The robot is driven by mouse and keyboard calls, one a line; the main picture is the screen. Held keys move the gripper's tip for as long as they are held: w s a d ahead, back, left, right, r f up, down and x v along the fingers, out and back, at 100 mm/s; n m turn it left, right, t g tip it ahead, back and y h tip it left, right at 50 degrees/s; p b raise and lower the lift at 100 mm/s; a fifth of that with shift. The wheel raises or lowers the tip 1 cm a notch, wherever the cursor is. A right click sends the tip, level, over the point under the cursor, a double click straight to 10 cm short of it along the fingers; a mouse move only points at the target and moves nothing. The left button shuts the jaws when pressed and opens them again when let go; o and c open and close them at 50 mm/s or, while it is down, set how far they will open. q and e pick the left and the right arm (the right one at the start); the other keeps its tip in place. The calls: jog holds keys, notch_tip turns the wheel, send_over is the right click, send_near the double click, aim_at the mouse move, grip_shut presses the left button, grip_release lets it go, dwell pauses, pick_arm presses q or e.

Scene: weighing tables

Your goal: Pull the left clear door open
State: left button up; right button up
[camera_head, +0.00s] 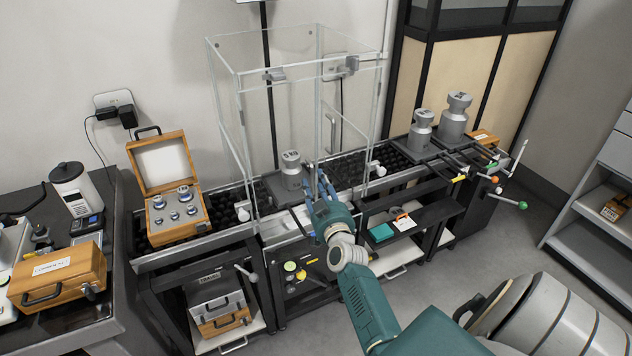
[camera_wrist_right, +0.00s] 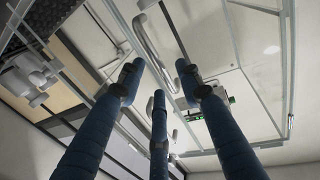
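A clear enclosure (camera_head: 227,62) stands on the long bench. Its left clear door (camera_head: 280,115) is a see-through panel on the front; its exact edges and whether it is ajar are hard to tell. A slim handle (camera_head: 331,133) shows near the middle of the front. My right gripper (camera_head: 322,180) is in front of the enclosure's lower front, its three fingers pointing up towards it. In the right wrist view the blue fingers (camera_wrist_right: 158,82) are spread apart with nothing between them; a curved grey handle (camera_wrist_right: 148,42) lies beyond the fingertips. My left gripper does not show.
A grey weight (camera_head: 291,167) stands behind the clear front, close to the right gripper. Two larger weights (camera_head: 455,118) stand on the bench at right. An open wooden weight case (camera_head: 178,205) is left of the enclosure. Free floor (camera_head: 450,270) lies at the lower right.

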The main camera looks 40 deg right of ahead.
jog(key=shift+w+d, duration=0.25)
jog(key=shift+w, duration=0.3)
grip_shut()
